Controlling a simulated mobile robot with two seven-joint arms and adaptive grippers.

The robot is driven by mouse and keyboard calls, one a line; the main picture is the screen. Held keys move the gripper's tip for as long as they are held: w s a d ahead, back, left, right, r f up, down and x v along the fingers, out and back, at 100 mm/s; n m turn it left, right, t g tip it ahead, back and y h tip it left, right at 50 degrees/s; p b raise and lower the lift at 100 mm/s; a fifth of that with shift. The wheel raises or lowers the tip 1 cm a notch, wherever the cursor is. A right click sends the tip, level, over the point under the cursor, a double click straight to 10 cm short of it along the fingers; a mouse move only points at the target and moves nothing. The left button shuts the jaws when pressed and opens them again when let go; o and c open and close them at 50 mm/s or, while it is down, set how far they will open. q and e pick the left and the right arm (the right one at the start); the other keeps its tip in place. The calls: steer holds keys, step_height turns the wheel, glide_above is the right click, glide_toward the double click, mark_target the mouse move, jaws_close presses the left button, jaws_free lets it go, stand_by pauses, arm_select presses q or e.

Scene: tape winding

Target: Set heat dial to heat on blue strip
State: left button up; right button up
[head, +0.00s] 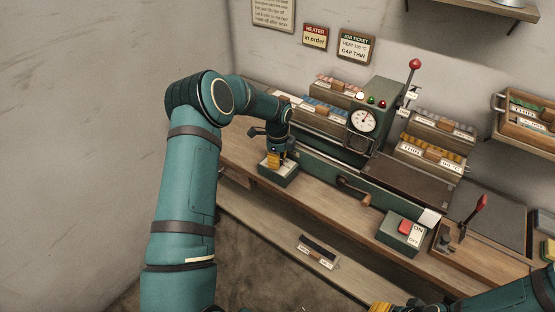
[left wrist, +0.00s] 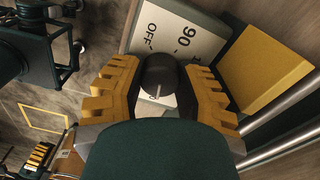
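The heat dial is a dark round knob (left wrist: 158,73) on a pale plate (left wrist: 178,35) marked OFF and 90; the other marks are cut off or hidden. A pale line on the knob points toward the bottom of the left wrist view. My left gripper (left wrist: 160,85) has its yellow fingers on both sides of the knob, closed in against it. In the head view my left gripper (head: 277,153) is over the small green dial box (head: 280,180) at the bench's left end. My right gripper (head: 380,307) barely shows at the bottom edge. Bluish strips (head: 323,107) sit in a rack.
A green machine with a round gauge (head: 363,120) and a red-knobbed lever (head: 414,65) stands behind. A crank (head: 353,190) and a red ON/OFF switch box (head: 405,231) are along the front. A job ticket (head: 356,47) hangs on the wall, mentioning heat and GAP THIN.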

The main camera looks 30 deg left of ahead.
arm_select(q)
steer(key=shift+o, duration=1.2)
steer(key=shift+f, duration=0.15)
